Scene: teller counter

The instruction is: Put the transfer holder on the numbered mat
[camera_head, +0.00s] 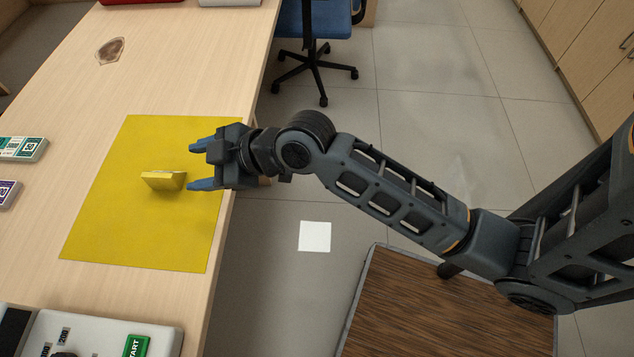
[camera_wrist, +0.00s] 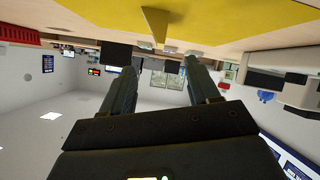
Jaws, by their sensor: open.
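A small yellow holder (camera_head: 163,180), which looks like the transfer holder, sits on the yellow mat (camera_head: 125,235). No number shows on this mat. In the wrist view, which appears upside down, the holder (camera_wrist: 154,24) is a thin tilted yellow piece near the top edge, against the mat (camera_wrist: 235,22). My gripper (camera_head: 194,165) is open and empty over the mat's right part. Its blue fingers point left, with the holder just beyond their tips. In the wrist view the open fingers (camera_wrist: 160,75) stand apart with the holder roughly in line between them.
Stacked cards (camera_head: 22,148) lie at the counter's left edge. A white device with a green START button (camera_head: 136,346) stands at the front. A brown wooden plaque (camera_head: 110,50) lies farther back. The counter's right edge is under my wrist. A blue chair (camera_head: 318,20) stands beyond the counter.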

